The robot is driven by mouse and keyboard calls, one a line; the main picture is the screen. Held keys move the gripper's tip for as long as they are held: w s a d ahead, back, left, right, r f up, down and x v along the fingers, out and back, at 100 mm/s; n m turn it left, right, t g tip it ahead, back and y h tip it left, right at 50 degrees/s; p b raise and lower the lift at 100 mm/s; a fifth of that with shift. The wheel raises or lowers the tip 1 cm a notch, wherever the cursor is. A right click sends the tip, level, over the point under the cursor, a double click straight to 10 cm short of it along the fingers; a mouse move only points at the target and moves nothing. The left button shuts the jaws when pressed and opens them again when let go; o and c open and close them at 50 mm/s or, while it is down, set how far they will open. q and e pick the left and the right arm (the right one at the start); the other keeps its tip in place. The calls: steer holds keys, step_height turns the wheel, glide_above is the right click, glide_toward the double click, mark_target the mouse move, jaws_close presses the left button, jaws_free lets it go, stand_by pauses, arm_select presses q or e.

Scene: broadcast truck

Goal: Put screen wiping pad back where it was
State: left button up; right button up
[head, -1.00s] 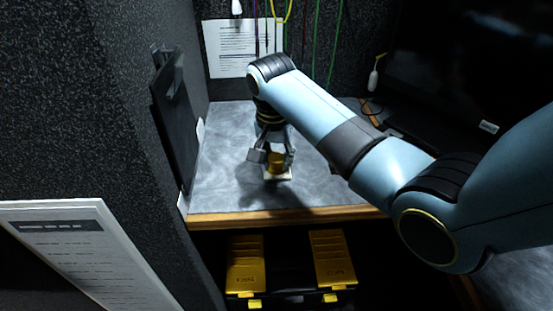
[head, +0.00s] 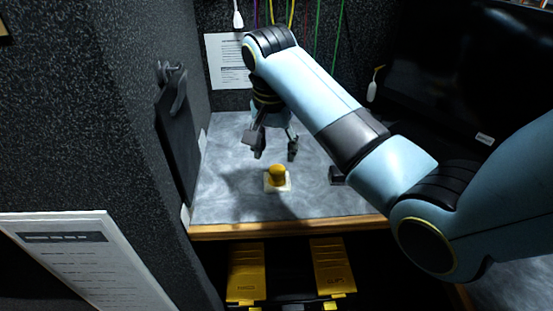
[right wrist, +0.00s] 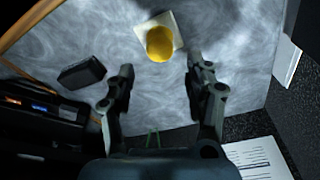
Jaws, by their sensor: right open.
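The screen wiping pad (head: 277,175) is a rounded yellow piece standing on a pale square (head: 286,187) on the grey desktop, near its front edge. In the right wrist view the yellow pad (right wrist: 160,43) and the pale square (right wrist: 173,21) show beyond my fingertips. My right gripper (head: 275,153) is open and empty, above and behind the pad, apart from it. Its two spread fingers also show in the right wrist view (right wrist: 160,66). My left gripper is not in view.
The grey desktop (head: 225,190) is clear around the pad. A small black block (right wrist: 82,72) lies on it. A dark monitor (head: 470,80) stands at the right. A black panel (head: 178,140) hangs on the left wall. A yellow-lidded case (head: 247,270) sits below the wooden edge.

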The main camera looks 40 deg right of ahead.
steer(key=r, duration=0.4)
steer(key=shift+s+a+r, duration=0.15)
steer(key=shift+s+a, duration=0.05)
steer(key=shift+a, duration=0.05)
